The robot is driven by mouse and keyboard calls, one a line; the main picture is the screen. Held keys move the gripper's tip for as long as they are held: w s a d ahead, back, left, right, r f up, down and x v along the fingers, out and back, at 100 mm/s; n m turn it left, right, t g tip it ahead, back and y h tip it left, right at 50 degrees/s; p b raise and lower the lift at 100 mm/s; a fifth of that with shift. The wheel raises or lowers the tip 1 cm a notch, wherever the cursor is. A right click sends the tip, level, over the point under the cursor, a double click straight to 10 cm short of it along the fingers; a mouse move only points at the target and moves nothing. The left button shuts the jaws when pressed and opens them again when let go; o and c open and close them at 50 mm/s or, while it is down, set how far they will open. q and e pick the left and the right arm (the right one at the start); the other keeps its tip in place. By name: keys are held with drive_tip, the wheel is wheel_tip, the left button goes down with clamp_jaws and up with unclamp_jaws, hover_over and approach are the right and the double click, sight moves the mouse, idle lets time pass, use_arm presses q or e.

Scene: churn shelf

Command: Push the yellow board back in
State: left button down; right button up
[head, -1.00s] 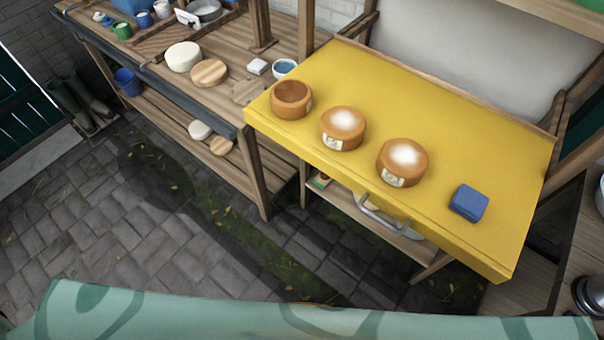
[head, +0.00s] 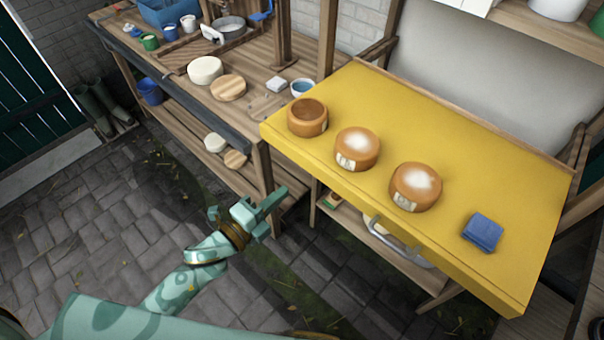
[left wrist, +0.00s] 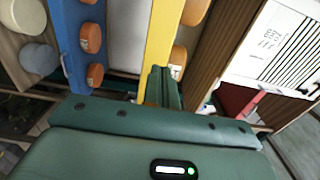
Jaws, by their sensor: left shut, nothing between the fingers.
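The yellow board (head: 470,165) is a wide slab jutting forward from the shelf on the right of the head view. In the left wrist view the shut fingers (left wrist: 162,85) point toward a yellow strip (left wrist: 160,35). My right gripper is not seen.
A metal handle (head: 392,243) shows below the board's front edge. A wooden bench (head: 260,103) at left holds pale cheeses and bowls. Open paving (head: 90,200) lies in front. The left wrist view also shows a blue board (left wrist: 72,45) with orange wheels.

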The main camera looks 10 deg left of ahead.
sight(311, 168)
use_arm(q)
drive_tip(key=x, duration=0.8)
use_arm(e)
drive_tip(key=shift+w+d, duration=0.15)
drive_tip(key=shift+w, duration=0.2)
